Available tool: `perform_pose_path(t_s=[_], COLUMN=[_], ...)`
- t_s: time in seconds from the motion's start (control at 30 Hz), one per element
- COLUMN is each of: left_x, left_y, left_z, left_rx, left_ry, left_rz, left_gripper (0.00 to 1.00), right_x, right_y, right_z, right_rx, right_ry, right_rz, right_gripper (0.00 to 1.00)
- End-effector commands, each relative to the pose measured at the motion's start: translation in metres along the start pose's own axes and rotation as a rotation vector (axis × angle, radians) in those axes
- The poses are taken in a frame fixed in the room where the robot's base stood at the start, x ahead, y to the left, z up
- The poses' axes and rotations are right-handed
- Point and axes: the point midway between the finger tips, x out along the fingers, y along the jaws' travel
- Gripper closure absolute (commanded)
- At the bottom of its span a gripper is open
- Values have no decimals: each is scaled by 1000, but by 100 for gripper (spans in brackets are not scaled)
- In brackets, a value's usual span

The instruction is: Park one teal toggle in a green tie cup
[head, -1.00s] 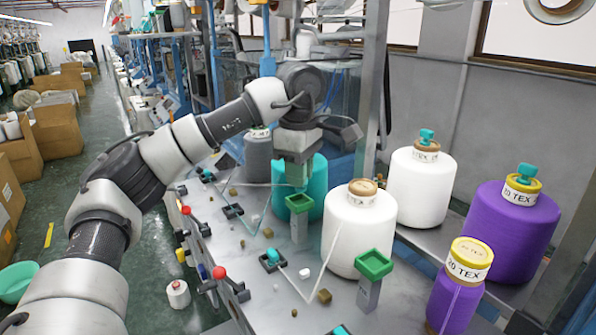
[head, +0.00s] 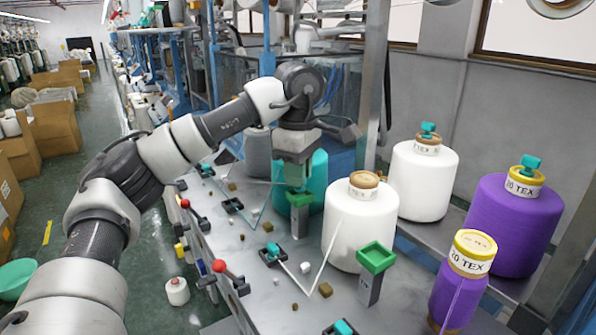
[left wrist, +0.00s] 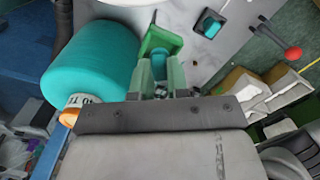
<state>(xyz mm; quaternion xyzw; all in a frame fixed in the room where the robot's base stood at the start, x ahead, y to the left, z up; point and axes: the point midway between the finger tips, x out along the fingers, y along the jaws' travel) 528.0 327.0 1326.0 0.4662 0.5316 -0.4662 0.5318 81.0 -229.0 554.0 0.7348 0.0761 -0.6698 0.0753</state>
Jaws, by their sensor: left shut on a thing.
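My left gripper (head: 298,184) points down at a green tie cup (head: 300,200) on a grey post, in front of a teal cone. It is shut on a small teal toggle (left wrist: 159,64), mostly hidden between the fingers. In the left wrist view the toggle is at the mouth of the green cup (left wrist: 161,36); I cannot tell whether it touches the cup's floor. A second green tie cup (head: 376,257) stands nearer, by the white cone, and looks empty. Other teal toggles sit on the white cone (head: 428,129) and the purple cone (head: 531,164). My right gripper is out of view.
The teal cone (left wrist: 93,62) is close beside the gripper. Black holders with teal pieces (head: 273,251) and red-knobbed levers (head: 219,266) line the left edge. Small brown blocks lie on the bed.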

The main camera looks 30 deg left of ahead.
Motion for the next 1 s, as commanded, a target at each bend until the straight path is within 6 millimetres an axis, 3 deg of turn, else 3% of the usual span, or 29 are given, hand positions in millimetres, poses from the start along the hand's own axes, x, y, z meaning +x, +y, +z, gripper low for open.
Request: perform_pose_path(t_s=[0.83, 0.87, 1.0], left_x=[15, 15, 15], left_y=[0, 0, 0], left_z=[0, 0, 0], left_rx=[0, 0, 0], left_ry=[0, 0, 0], left_rz=[0, 0, 0], left_gripper=[98, 82, 60], right_x=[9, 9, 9], right_y=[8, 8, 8], right_z=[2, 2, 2], right_rx=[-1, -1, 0], right_ry=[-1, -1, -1], right_rz=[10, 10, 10], right_gripper=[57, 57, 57])
